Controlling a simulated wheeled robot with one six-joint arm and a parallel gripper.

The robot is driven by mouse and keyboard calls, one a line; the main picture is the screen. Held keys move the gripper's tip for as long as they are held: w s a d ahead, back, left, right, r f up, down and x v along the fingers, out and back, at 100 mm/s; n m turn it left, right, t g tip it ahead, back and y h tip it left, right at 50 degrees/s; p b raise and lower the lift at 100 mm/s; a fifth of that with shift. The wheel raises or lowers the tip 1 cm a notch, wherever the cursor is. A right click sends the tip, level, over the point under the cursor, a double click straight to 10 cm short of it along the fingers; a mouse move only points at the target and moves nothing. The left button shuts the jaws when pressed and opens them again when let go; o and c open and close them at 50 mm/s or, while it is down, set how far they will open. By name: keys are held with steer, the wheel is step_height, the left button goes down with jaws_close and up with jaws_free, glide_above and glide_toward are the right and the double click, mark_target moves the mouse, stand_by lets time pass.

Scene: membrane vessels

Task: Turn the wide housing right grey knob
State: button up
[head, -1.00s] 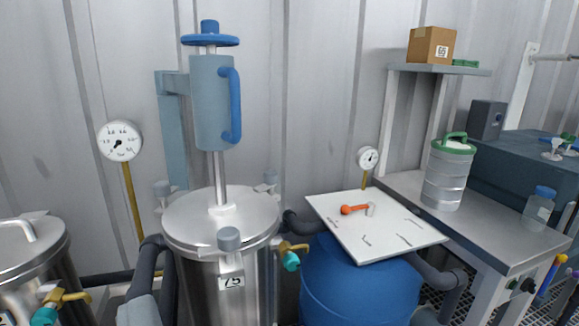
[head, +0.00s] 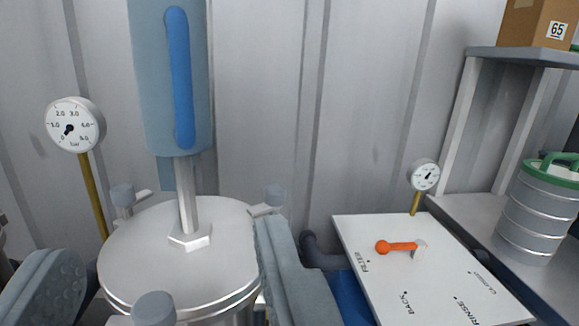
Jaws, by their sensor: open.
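The wide steel housing (head: 140,250) stands at lower left with a round lid and a central hex nut and rod. Its right grey knob (head: 274,196) sits on a small clamp at the lid's right edge. A left grey knob (head: 122,195) and a front grey knob (head: 153,308) also sit on the rim. My gripper (head: 155,255) is open and empty, one finger at the lower left, the other over the lid's right side. The right finger's tip shows just below the right knob; I cannot tell whether they touch. The front knob shows between the fingers.
A blue-grey cylinder with a blue handle (head: 181,80) rises above the lid. A gauge (head: 76,125) stands left, another gauge (head: 424,175) right. A white panel with an orange lever (head: 396,247) lies right. A shelf holds a box (head: 537,22); a steel canister (head: 540,210) stands below.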

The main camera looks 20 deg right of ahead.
steer(key=w+d+f+y, duration=0.1)
steer(key=w+d+f, duration=0.4)
steer(key=w+d, duration=0.2)
steer(key=n+y, duration=0.1)
steer(key=y, duration=0.1)
glide_toward(266, 200)
steer(key=w+d+r, duration=0.1)
steer(key=w+r, duration=0.1)
steer(key=w, duration=1)
steer(key=shift+w+g, duration=0.3)
steer(key=c, duration=1)
steer(key=shift+o, duration=0.2)
